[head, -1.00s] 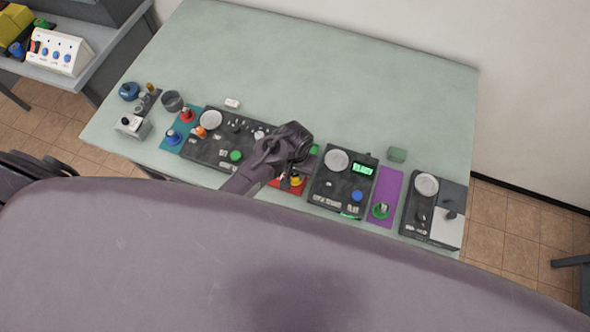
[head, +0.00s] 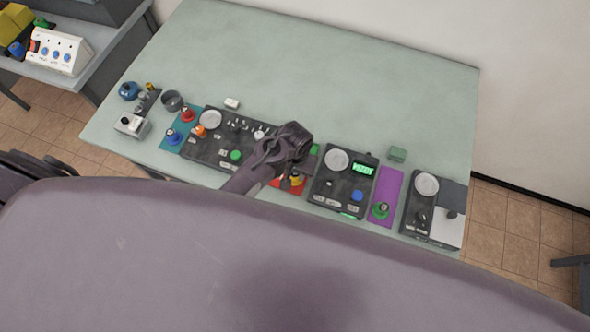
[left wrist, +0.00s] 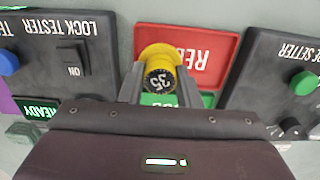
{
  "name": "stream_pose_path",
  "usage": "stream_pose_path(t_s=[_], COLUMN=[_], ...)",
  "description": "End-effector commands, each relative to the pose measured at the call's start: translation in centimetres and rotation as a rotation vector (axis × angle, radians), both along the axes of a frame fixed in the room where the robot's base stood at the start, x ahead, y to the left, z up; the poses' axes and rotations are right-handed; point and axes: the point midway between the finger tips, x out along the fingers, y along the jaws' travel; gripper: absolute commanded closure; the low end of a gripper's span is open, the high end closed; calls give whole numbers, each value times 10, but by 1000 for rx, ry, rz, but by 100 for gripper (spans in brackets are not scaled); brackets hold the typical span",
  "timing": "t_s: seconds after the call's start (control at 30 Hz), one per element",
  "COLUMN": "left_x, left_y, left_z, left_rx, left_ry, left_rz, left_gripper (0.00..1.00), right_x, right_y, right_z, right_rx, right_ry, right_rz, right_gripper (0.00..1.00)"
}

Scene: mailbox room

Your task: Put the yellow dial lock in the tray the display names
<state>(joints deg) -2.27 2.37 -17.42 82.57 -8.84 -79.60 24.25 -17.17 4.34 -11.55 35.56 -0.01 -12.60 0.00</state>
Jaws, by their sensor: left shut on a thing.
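The yellow dial lock (left wrist: 156,58) is between the fingers of my left gripper (left wrist: 160,85) in the left wrist view, its dark numbered dial facing the camera. My left gripper is shut on it. The lock overlaps the edge of the red tray (left wrist: 215,75), which is lettered RED; I cannot tell if it touches the tray. In the head view the lock (head: 296,181) shows beside my left gripper (head: 292,172), over the red tray (head: 284,188). The lock tester's green display (head: 364,169) is lit and reads READY in the left wrist view (left wrist: 36,108). My right gripper is out of view.
The lock tester (head: 342,188) stands right of the red tray, a dark setter panel (head: 222,149) left of it. A purple tray (head: 391,187) holds a green-based lock; a teal mat (head: 172,139) holds red and blue ones. The table's back half (head: 320,80) is clear.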

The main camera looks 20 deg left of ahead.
Motion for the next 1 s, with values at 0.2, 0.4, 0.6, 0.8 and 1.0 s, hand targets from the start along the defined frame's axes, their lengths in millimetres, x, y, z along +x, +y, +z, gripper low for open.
stream_pose_path(t_s=[0.2,0.4,0.6,0.8,1.0], left_x=[0,0,1,1,0], left_y=[0,0,0,0,0], left_z=[-8,-14,-19,-21,-21], left_rx=[0,0,0,0,0], left_ry=[0,-1,-1,-1,-1], left_rz=[0,0,0,0,0], left_gripper=[93,93,93,93,93], right_x=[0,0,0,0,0], right_y=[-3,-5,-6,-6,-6], right_z=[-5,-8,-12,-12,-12], right_rx=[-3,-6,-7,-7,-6], right_ry=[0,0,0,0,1], right_rz=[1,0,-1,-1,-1], right_gripper=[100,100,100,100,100])
